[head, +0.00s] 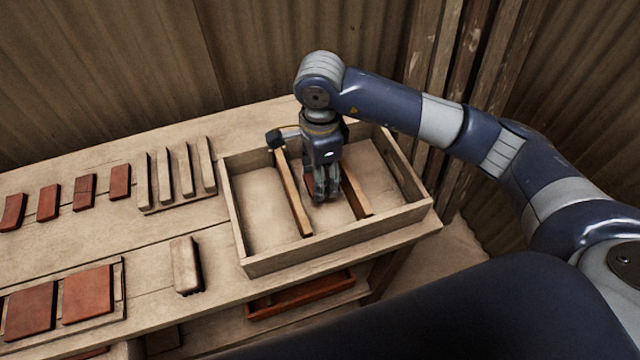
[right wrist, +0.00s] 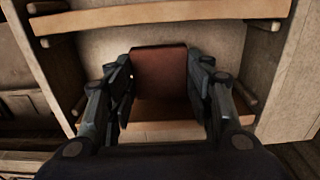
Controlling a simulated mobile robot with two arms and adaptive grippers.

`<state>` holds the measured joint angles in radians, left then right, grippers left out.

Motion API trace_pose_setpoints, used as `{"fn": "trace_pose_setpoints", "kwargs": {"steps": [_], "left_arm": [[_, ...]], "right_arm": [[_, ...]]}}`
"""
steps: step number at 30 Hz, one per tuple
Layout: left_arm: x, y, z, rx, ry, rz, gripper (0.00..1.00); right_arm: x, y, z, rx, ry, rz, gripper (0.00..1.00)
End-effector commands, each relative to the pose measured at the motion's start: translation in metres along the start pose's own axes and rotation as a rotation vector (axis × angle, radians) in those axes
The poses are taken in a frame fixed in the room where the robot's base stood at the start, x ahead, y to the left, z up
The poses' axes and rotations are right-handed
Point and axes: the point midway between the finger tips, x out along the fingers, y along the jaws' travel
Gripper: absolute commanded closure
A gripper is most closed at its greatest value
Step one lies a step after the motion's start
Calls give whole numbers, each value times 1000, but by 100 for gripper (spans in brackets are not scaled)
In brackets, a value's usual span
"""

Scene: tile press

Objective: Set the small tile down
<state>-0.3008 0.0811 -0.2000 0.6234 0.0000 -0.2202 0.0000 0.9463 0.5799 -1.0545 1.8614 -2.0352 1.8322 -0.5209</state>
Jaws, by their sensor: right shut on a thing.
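My right gripper (head: 325,190) reaches down into the wooden tray on the bench in the head view. In the right wrist view its two fingers (right wrist: 160,88) are shut on the small tile (right wrist: 160,62), a reddish-brown piece between them. In the head view the gripper hides most of the tile. The tile is between two wooden rails (head: 294,192) that run across the tray (head: 262,262). Whether the tile touches the tray floor or the rails cannot be told. My left gripper is not in view.
Several small red tiles (head: 84,192) lie in a row at the left, beside a slatted wooden rack (head: 181,178). Two larger red tiles (head: 88,294) lie on a board at the front left. The tray's left section is empty.

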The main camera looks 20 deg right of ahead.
Motion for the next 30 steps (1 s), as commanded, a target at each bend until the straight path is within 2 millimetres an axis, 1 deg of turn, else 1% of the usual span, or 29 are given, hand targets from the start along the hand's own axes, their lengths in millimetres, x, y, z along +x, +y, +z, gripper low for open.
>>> {"fn": "trace_pose_setpoints", "kwargs": {"steps": [5, 9, 11, 18, 22, 23, 24, 25, 30], "left_arm": [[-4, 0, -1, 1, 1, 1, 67], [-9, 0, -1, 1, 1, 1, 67], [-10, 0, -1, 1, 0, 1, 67], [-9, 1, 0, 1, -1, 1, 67], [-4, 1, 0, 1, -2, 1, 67], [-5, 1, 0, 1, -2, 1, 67], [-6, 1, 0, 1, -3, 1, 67], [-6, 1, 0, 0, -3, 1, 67], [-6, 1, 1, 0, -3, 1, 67]], "right_arm": [[13, 0, 0, 0, 0, 1, 77], [33, 0, 0, 2, 0, 2, 77], [39, 0, 0, 0, -1, 0, 77], [42, -1, 0, -1, -1, -3, 77], [46, -1, 0, -1, 0, -3, 77], [45, 0, 0, -1, 0, -2, 48], [44, 0, 0, -1, -1, -2, 39], [44, 0, 0, -1, -1, -2, 32], [44, 0, 0, 0, -1, -2, 32]]}}
